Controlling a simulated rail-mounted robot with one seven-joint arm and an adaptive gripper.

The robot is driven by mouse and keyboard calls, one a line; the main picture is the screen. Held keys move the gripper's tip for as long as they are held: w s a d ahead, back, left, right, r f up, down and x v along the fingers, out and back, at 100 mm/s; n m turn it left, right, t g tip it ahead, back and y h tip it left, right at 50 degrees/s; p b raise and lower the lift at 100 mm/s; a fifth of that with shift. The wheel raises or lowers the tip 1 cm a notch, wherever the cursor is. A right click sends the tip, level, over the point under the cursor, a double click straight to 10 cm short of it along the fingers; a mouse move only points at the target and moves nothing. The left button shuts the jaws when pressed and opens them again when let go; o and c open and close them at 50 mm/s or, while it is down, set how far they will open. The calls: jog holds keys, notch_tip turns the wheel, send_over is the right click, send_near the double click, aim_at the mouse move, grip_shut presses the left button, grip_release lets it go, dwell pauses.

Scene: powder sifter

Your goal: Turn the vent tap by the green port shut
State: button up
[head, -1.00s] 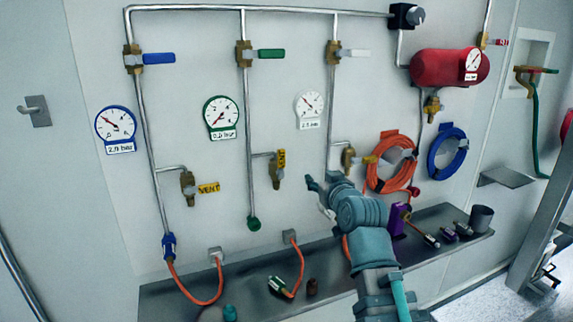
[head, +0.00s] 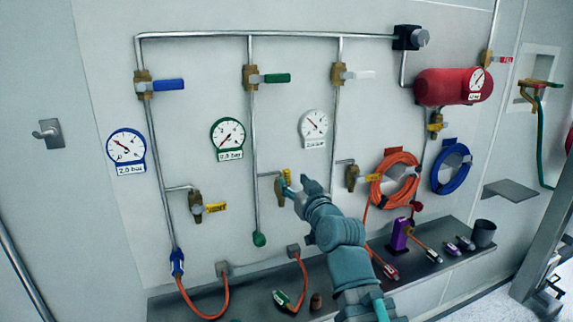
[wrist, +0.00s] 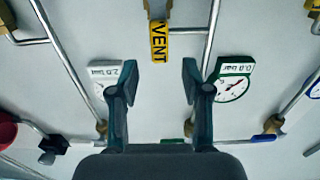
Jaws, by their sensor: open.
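The vent tap of the green line has a brass body and a yellow VENT handle (head: 286,175), which points up. It sits to the upper right of the green port (head: 259,239). My gripper (head: 298,184) is open and partly covers this tap in the head view. In the wrist view, which is upside down, the yellow VENT handle (wrist: 160,43) lies centred between my open fingers (wrist: 158,75), just beyond their tips. The gap in depth is hard to tell. The brass body (wrist: 155,8) is cut by the top edge.
The blue line's vent tap (head: 197,207) is to the left, its handle sideways. Another tap (head: 353,177) is close to the right. The green gauge (head: 228,135) hangs above. A grey shelf (head: 250,297) with hoses and connectors runs below.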

aim_at(287, 175)
jog(key=shift+p+x, duration=0.7)
jog(key=shift+x, duration=2.35)
jog(key=shift+c, duration=0.3)
grip_shut()
